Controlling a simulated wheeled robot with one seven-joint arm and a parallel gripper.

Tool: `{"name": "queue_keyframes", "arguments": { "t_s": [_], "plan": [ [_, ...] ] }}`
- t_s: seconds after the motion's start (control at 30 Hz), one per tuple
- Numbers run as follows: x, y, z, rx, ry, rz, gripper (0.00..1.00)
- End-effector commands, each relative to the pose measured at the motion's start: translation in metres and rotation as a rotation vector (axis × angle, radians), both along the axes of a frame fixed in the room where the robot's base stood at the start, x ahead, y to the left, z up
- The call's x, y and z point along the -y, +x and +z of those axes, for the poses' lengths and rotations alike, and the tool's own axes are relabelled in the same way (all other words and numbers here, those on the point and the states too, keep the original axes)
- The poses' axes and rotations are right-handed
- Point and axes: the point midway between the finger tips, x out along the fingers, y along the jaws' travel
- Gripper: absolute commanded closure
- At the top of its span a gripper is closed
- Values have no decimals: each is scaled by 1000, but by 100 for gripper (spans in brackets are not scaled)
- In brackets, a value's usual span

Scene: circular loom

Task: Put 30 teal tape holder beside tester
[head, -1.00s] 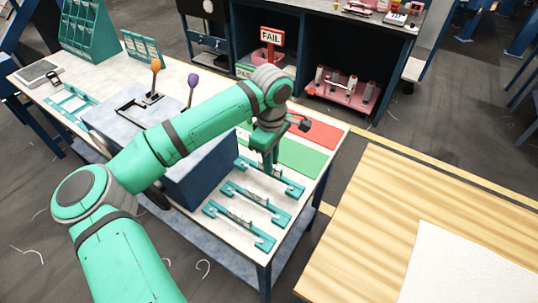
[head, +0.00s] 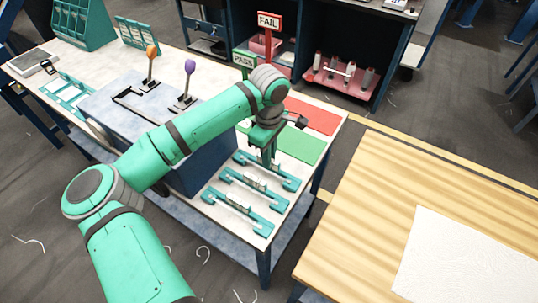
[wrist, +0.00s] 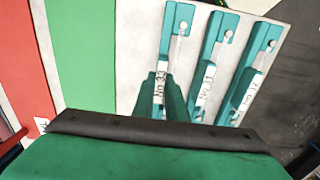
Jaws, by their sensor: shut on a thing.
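Three teal tape holders with white labels lie in a row on the white table beside the tester. My gripper (head: 267,155) points down at the farthest holder (head: 282,177). In the wrist view its fingers are shut on this holder (wrist: 178,22), around its label, which starts "No 3"; the last digit is unclear. Whether it is lifted off the table cannot be told. The middle holder (wrist: 222,28) and nearest holder (wrist: 263,35) lie apart from it. The tester, a blue-grey box (head: 118,85) with orange-topped and purple-topped levers, stands left of them, partly hidden by my arm.
A green mat (head: 300,147) and a red mat (head: 312,115) lie beyond the holders, with PASS and FAIL signs (head: 268,21) behind. A teal rack (head: 82,25) and a teal frame (head: 68,90) are at the far left. A wooden table (head: 380,190) stands right.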

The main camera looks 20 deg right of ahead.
Motion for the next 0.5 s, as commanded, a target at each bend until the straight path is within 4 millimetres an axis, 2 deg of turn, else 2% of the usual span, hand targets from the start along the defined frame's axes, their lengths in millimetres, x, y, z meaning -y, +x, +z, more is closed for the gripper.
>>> {"name": "queue_keyframes", "arguments": {
  "t_s": [0.4,0.43,0.5],
  "plan": [
    [0,0,-9,1,-1,1,100],
    [0,0,-8,1,-1,1,81],
    [0,0,-8,1,-1,1,66]
  ]
}}
